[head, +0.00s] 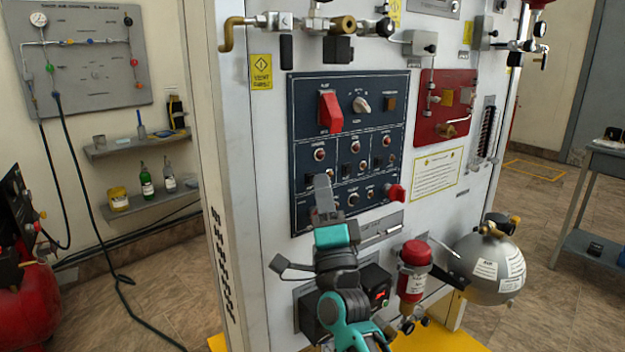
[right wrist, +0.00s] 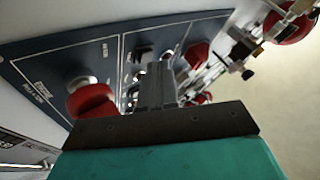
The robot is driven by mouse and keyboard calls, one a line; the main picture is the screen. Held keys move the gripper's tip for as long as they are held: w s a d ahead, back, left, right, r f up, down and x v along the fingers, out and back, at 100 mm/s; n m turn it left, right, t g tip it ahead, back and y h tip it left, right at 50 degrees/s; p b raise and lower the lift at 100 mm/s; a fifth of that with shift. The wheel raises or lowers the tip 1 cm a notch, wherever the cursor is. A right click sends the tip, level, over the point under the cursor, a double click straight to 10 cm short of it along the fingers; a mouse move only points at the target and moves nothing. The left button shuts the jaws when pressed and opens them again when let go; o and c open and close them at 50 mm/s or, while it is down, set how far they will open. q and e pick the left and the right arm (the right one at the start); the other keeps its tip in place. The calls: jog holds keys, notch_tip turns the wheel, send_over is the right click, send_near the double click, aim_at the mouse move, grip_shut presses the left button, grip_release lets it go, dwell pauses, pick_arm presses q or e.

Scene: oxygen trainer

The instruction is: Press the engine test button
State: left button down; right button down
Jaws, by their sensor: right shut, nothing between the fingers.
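The dark blue control panel (head: 303,100) is on the upright white board. It carries a large red switch cover (head: 330,111), a round selector knob (head: 361,104), a brown square (head: 389,103) and rows of small round red-centred controls (head: 319,155). The labels are too small to read, so I cannot tell which control is the engine test button. My right gripper (head: 322,184) is shut and empty in front of the panel's lower left part, hiding some of it. In the right wrist view its fingers (right wrist: 158,80) point toward the panel (right wrist: 60,68); contact cannot be told. My left gripper is not in view.
A red knob (head: 396,193) sticks out at the panel's lower right corner. A red-topped cylinder (head: 415,270) and a silver sphere (head: 488,268) stand out from the lower board. Pipes and valves (head: 340,25) run above the panel.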

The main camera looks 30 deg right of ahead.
jog(key=shift+w, duration=0.25)
dwell(0.4)
jog(key=shift+w+r+y, duration=0.2)
jog(key=shift+r+y, duration=0.05)
jog(key=shift+y, duration=0.05)
dwell(0.7)
jog(key=shift+s+f, duration=0.1)
jog(key=shift+s, duration=0.15)
jog(key=shift+s+f, duration=0.1)
jog(key=shift+s, duration=0.15)
jog(key=s+p, duration=0.2)
jog(key=s, duration=0.3)
jog(key=shift+s+d, duration=0.1)
jog(key=shift+d, duration=0.1)
dwell(0.3)
